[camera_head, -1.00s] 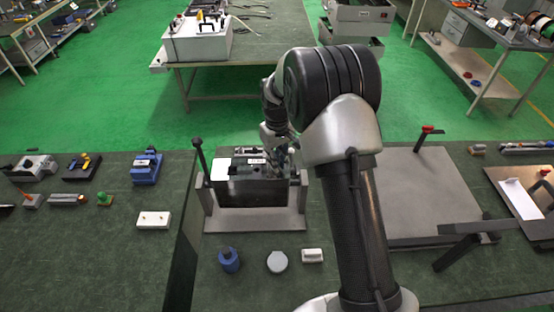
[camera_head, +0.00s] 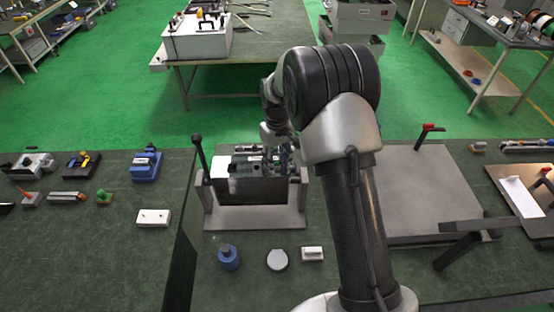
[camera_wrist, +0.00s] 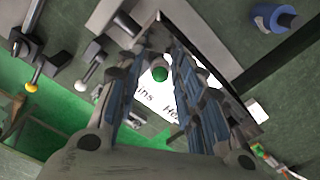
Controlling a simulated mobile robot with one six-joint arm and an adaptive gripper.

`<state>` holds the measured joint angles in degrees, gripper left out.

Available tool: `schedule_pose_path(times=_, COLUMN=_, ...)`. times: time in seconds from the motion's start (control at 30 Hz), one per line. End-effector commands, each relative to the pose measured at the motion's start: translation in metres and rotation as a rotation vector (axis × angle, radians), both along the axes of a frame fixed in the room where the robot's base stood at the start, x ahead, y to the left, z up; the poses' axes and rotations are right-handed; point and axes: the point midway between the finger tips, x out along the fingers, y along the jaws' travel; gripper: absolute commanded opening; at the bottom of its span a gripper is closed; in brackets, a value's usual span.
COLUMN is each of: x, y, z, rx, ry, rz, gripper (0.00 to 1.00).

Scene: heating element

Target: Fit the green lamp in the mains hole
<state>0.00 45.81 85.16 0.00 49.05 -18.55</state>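The green lamp (camera_wrist: 160,73) shows as a small round green cap in the wrist view, between the two fingers of my gripper (camera_wrist: 160,52). Gaps show on both sides of the cap, so the fingers look open around it. A white panel (camera_wrist: 151,84) lies behind it, with partly hidden black letters reading "ins" and "He". The lamp appears to be at the panel near "ins"; its base and the mains hole are hidden. In the head view, the dark box (camera_head: 262,190) stands in a grey stand (camera_head: 255,215), with my gripper over its right part.
A blue cylinder (camera_head: 228,257), a grey disc (camera_head: 277,260) and a small white block (camera_head: 312,254) lie in front of the stand. An upright lever (camera_head: 200,155) rises at its left. A large grey plate (camera_head: 425,190) lies right of my arm.

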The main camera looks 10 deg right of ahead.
Motion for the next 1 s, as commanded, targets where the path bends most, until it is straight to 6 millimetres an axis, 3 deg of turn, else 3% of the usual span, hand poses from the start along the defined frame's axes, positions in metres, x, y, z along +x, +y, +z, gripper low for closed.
schedule_pose_path(times=0.17, x=0.001, y=0.000, z=0.008, rx=0.000, ry=-0.003, rz=0.000, gripper=0.35)
schedule_pose_path(times=0.7, x=0.001, y=0.000, z=0.108, rx=0.000, ry=-0.002, rz=0.000, gripper=0.35)
schedule_pose_path(times=1.0, x=0.000, y=0.000, z=0.120, rx=0.000, ry=0.000, rz=0.000, gripper=0.35)
